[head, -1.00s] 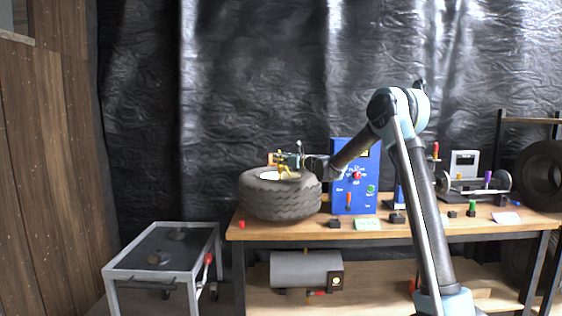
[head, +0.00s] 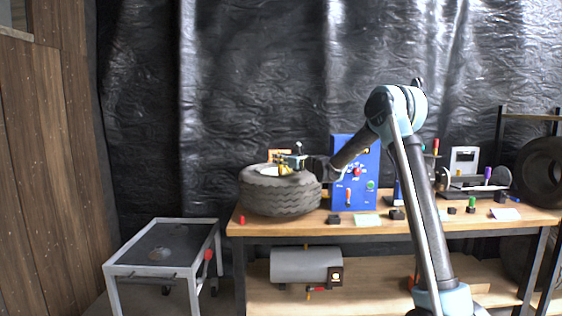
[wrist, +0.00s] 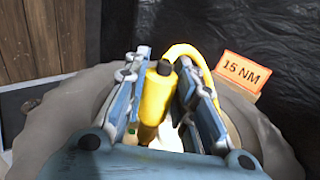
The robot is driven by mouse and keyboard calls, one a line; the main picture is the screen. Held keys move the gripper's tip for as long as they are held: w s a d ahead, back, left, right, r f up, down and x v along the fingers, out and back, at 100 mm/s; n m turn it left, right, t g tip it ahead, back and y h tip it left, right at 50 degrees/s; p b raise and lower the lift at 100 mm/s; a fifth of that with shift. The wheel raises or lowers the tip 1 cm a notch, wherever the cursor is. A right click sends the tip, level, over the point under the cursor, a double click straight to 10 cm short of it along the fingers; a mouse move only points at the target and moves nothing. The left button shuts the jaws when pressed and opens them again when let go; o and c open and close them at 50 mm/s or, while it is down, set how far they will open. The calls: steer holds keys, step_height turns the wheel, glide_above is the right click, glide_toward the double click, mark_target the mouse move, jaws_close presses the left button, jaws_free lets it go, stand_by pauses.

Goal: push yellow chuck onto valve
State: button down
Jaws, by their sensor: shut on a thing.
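The yellow chuck (wrist: 154,98) lies between the two fingers of my gripper (wrist: 163,66) in the wrist view, with a dark end and a yellow hose (wrist: 188,50) curving away behind it. My gripper is shut on the chuck. In the head view my gripper (head: 287,164) is low over the upper face of the tyre (head: 280,196), which lies flat on the bench. A little yellow shows beneath the gripper there. I cannot make out the valve, or whether the chuck touches it; fingers and chuck cover that area.
An orange "15 NM" card (wrist: 242,71) stands behind the tyre. A blue control panel (head: 354,180) stands close to the right of the tyre, near my forearm. Small blocks lie along the bench (head: 400,228). A grey cart (head: 160,256) stands at left.

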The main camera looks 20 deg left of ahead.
steer(key=shift+f, duration=0.1)
steer(key=c, duration=1.2)
jaws_free()
steer(key=shift+c, duration=0.2)
steer(key=v, duration=1.2)
